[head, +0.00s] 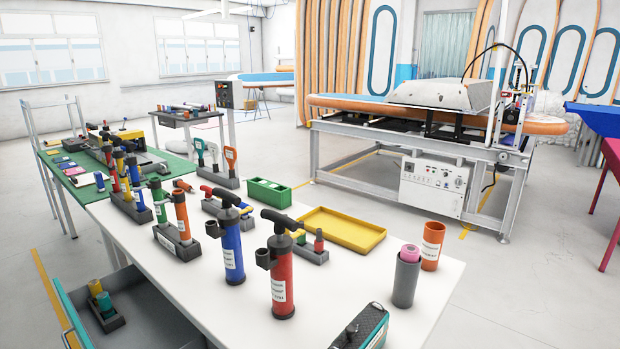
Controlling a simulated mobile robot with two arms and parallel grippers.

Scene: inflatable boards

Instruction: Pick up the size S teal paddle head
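Three paddle-like pieces stand upright in a dark grey rack (222,181) near the back of the white table. The left one is a teal paddle head (199,152), the middle one a blue piece (213,152), the right one an orange piece (231,158). No size mark is readable on the teal one, so I cannot tell if it is S. Its lower end is hidden in the rack. Neither my left nor my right gripper is in view.
A blue pump (227,240) and a red pump (280,275) stand in front of the rack. A green box (269,194) and a yellow tray (342,229) lie to its right. An open drawer (150,310) juts out at front left.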

